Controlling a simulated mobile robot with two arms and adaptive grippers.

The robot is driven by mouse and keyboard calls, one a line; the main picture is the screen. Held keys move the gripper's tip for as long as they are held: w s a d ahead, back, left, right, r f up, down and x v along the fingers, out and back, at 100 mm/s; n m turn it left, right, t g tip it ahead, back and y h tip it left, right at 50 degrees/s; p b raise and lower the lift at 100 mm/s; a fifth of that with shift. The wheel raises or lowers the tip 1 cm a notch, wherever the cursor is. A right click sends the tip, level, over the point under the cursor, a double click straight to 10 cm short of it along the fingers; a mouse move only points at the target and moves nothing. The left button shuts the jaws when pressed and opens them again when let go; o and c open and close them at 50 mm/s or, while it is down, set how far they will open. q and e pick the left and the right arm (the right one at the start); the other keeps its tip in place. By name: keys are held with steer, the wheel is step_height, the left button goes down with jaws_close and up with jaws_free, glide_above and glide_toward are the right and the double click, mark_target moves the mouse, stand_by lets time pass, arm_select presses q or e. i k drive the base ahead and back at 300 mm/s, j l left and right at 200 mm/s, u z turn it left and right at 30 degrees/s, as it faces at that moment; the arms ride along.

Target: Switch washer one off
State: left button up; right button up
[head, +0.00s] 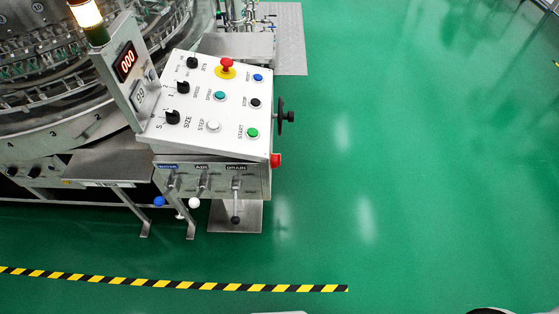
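The rotary washer (75,122) is the round metal machine at the upper left. Its white sloped control panel (185,138) faces me. On the panel are a red mushroom button on a yellow ring (226,67), a blue button (258,77), a black STOP button (255,102), a green START button (252,132), a white STEP button (213,126), a teal button (219,96) and black rotary knobs (183,87). Neither gripper shows.
A black handwheel (287,117) and a red knob (275,160) stick out from the panel's right side. Levers (236,185) hang below on a metal box. A yellow-black floor stripe (180,284) crosses the front. The green floor (420,150) to the right is clear.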

mark_target(275, 158)
steer(key=k+l+u, duration=0.15)
steer(key=l, duration=0.15)
steer(key=l+u, duration=0.1)
steer(key=l, duration=0.2)
steer(key=k+l+u, duration=0.15)
steer(key=l+u, duration=0.2)
steer(key=u, duration=0.4)
steer(key=i+l+u, duration=0.2)
steer(key=l+u, duration=0.25)
steer(key=l, duration=0.25)
steer(key=i+l+u, duration=0.1)
steer(key=l+u, duration=0.3)
steer(key=l, duration=0.3)
steer(key=l+u, duration=0.45)
steer(key=l, duration=0.3)
